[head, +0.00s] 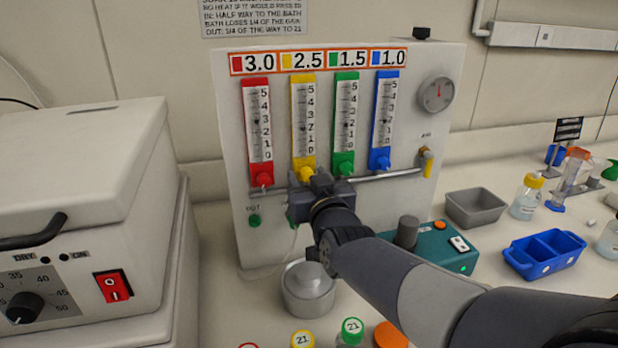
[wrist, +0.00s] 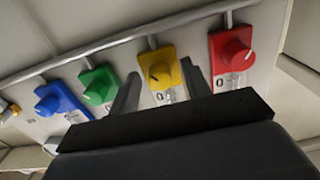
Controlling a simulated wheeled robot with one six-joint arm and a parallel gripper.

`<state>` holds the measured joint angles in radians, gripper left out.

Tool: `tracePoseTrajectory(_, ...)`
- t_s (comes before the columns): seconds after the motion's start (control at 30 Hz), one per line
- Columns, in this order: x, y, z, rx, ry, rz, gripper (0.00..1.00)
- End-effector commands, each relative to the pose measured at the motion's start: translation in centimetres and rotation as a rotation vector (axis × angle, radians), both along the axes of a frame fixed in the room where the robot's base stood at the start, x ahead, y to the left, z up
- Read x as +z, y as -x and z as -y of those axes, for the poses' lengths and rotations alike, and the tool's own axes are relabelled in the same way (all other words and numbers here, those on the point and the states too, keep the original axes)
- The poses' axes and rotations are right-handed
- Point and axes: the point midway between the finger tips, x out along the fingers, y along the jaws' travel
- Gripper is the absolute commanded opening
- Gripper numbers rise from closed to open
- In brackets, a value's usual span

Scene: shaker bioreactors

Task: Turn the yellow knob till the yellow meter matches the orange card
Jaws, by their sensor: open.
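The yellow meter (head: 303,120) is the second of the upright gauges on the white panel, with a scale from 0 to 5. Its dark marker appears to sit near 2. The yellow knob (head: 305,174) is at its foot and shows clearly in the wrist view (wrist: 160,74). The orange-bordered card strip (head: 318,60) above reads 2.5 beside the yellow square. My gripper (wrist: 158,80) is open, with one finger on each side of the yellow knob in the wrist view. I cannot tell whether the fingers touch it.
Red (head: 258,130), green (head: 346,120) and blue (head: 384,115) meters with knobs flank the yellow one. A horizontal pipe (head: 385,176) runs below them. A round metal pot (head: 308,290) stands under my arm. A teal device (head: 435,247) is to the right.

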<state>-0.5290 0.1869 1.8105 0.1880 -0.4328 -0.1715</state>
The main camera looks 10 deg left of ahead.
Motion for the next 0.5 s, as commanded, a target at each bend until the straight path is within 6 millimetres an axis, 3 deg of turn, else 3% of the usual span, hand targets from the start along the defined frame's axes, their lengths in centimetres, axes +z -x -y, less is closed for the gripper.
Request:
tracePoseTrajectory(0.2, 0.02, -0.02, -0.01, 0.000, 0.000, 0.001, 0.46)
tracePoseTrajectory(0.5, 0.02, 0.00, 0.00, 0.000, 0.000, 0.001, 0.22)
